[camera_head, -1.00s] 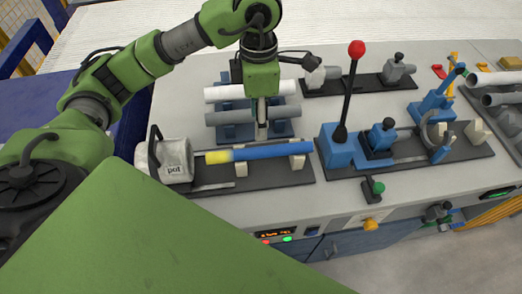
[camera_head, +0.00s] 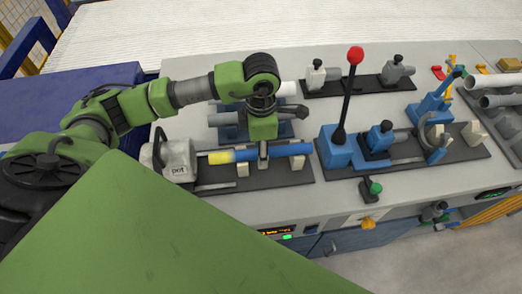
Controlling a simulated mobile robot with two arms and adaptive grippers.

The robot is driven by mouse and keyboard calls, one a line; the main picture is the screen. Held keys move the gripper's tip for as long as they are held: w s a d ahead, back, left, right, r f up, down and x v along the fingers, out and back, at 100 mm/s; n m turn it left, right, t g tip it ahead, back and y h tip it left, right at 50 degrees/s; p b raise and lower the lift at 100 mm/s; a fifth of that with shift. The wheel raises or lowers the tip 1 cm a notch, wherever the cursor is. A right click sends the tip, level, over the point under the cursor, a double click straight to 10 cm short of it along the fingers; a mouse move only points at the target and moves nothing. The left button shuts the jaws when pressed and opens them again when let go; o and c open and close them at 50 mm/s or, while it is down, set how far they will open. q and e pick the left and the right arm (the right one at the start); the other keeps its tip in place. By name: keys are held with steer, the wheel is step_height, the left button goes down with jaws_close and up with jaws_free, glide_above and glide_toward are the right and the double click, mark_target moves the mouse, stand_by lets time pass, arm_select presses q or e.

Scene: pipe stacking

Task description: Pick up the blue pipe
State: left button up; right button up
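The blue pipe (camera_head: 287,150) has a yellow left end (camera_head: 219,157). It lies level across white supports on the dark front-left fixture, beside the machine marked "pot". My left gripper (camera_head: 263,157) points down over the middle of the pipe, with one finger showing in front of it. The far side of the grip is hidden, so I cannot tell whether it is shut on the pipe. My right gripper is not in view.
Behind the gripper are a white pipe (camera_head: 288,89) and a grey pipe (camera_head: 224,118), partly hidden by my arm. A red-knobbed lever (camera_head: 348,92) on a blue block stands close right of the pipe. More pipes (camera_head: 497,81) lie at the right.

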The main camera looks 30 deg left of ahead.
arm_select(q)
jaws_close()
steer(key=shift+r, duration=0.15)
